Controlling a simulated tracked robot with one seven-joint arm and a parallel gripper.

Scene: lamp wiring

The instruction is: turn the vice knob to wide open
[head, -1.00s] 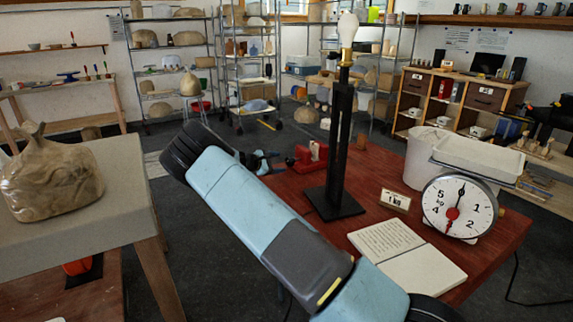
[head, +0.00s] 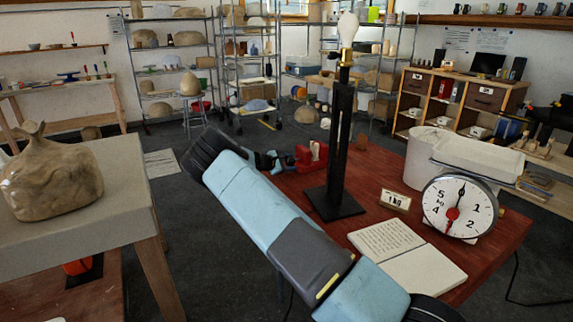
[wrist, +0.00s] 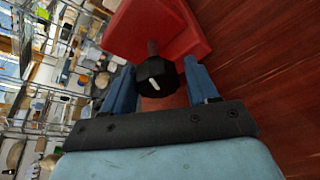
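The red vice (head: 311,155) sits at the far left edge of the red-brown table, left of the lamp. In the wrist view its red body (wrist: 160,25) is at the top, with a black knob (wrist: 157,80) on a short shaft facing me. A white mark shows on the knob, slightly tilted from the knob's centre. My gripper (wrist: 163,77) is open, with a blue finger on each side of the knob and gaps showing on both sides. In the head view my gripper (head: 268,160) is beside the vice; the knob itself is hard to make out there.
The black lamp stand (head: 341,140) with its bulb stands right of the vice. An open book (head: 408,255), a "1 kg" sign (head: 395,200) and a scale (head: 459,207) are on the table (head: 480,265). A grey table with a brown bag (head: 50,180) is at left.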

